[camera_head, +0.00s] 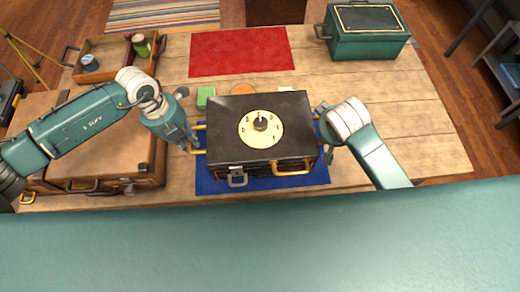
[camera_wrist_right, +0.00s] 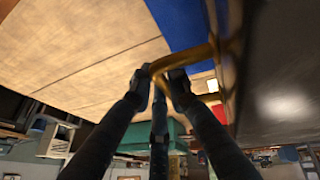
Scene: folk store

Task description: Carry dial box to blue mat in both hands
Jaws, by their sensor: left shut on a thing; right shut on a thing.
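The dial box (camera_head: 225,148) is black with a round cream dial (camera_head: 261,128) on top and brass handles. It is over the blue mat (camera_head: 310,181), whose edges show at the front and sides. I cannot tell whether it touches the mat. My left gripper (camera_head: 192,144) is shut on the brass handle at the box's left side. My right gripper (camera_head: 322,128) is at the right side. In the right wrist view its fingers (camera_wrist_right: 158,82) are shut on a brass handle (camera_wrist_right: 190,57), with the dark box wall (camera_wrist_right: 280,70) beside it and the blue mat (camera_wrist_right: 180,22) behind.
A red mat (camera_head: 240,52) lies behind the box. A green chest (camera_head: 366,35) stands at the back right. A brown case (camera_head: 95,145) and a wooden tray with spools (camera_head: 113,72) are on the left. Small green (camera_head: 205,97) and orange items lie behind the box. The table's right is clear.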

